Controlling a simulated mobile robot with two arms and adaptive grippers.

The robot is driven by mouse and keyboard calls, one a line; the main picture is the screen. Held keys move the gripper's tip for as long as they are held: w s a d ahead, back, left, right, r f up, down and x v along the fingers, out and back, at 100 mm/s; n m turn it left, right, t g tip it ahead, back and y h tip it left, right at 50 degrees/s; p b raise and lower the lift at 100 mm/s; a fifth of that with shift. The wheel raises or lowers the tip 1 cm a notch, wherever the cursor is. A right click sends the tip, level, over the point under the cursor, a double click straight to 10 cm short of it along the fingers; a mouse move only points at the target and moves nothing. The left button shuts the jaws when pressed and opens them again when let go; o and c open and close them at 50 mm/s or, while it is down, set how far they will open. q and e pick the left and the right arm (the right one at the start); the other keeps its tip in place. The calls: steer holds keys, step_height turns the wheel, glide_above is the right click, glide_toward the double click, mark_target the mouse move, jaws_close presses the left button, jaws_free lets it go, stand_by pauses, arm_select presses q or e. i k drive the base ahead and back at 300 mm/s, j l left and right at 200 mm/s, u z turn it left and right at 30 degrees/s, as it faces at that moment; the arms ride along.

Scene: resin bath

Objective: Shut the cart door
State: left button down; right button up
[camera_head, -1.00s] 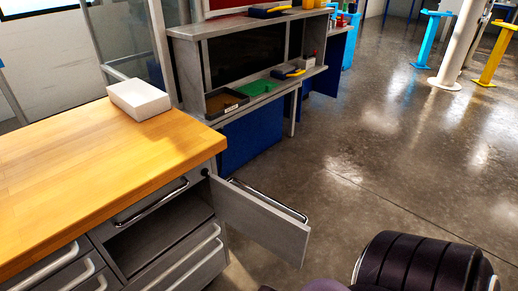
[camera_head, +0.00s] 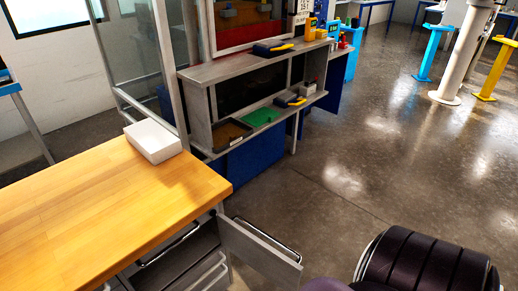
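The cart (camera_head: 110,205) has a wooden top and a grey body with drawers and bar handles, at the lower left of the head view. Its grey door (camera_head: 258,254) stands swung open, sticking out from the cart's right corner towards the lower right. A bar handle shows along the door's upper far side. The open compartment (camera_head: 183,258) beside the door is dark inside, and its lower part is cut off by the picture's edge. Neither gripper shows. A dark ribbed part of my own arm is at the bottom right, apart from the door in the picture.
A white box (camera_head: 153,141) sits on the cart top's far edge. Behind the cart stands a grey shelf bench (camera_head: 200,118) with trays and tools. Blue and yellow posts stand far right. The concrete floor (camera_head: 370,185) right of the door is clear.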

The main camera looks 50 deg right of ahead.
mark_target(286, 274)
steer(key=l+u, duration=0.25)
steer(key=l, duration=0.5)
steer(key=l+u, duration=0.25)
steer(key=l, duration=0.45)
steer(key=k+l+u, duration=0.1)
steer(key=l+u, duration=0.15)
steer(key=l, duration=0.5)
